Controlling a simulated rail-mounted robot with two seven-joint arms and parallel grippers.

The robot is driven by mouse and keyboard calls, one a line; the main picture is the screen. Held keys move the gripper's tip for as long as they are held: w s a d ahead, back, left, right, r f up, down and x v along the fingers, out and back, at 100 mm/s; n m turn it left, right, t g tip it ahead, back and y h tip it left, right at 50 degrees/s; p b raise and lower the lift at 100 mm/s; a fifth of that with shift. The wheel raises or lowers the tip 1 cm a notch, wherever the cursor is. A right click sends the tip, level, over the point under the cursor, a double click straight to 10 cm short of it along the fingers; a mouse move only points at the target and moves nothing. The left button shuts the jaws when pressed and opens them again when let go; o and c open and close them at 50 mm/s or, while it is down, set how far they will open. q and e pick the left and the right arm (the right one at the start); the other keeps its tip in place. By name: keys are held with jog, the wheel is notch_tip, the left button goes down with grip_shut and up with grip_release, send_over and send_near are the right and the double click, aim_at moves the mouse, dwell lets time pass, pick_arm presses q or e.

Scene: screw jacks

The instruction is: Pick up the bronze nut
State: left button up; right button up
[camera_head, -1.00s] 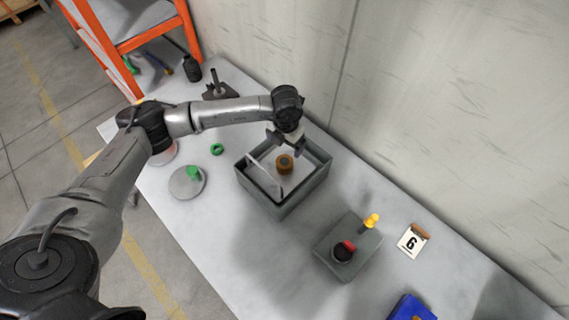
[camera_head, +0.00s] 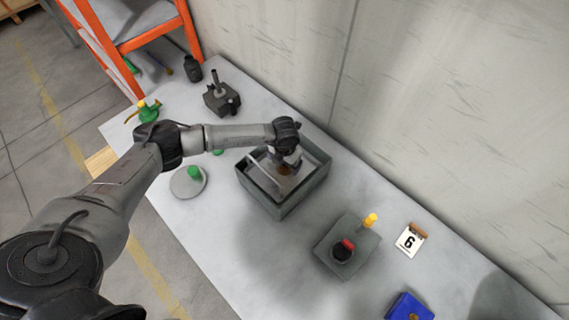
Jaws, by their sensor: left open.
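The bronze nut (camera_head: 284,170) lies inside the grey open box (camera_head: 285,209) on the bench. It is now mostly hidden under my left gripper. My left gripper (camera_head: 284,168) is open and reaches down into the box, over the nut. I cannot tell whether its fingers are around the nut or still above it. My right gripper is not in view.
A grey block (camera_head: 347,246) with a black-and-red knob and a yellow peg stands right of the box. A number 6 card (camera_head: 409,240), blue bin (camera_head: 410,308), round plate with green knob (camera_head: 187,182) and dark vise-like device (camera_head: 221,97) are also on the bench.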

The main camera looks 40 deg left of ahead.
pick_arm(q)
jog(key=shift+f, duration=0.15)
jog(key=shift+c, duration=0.2)
jog(key=c, duration=1.5)
jog(key=shift+c, duration=0.2)
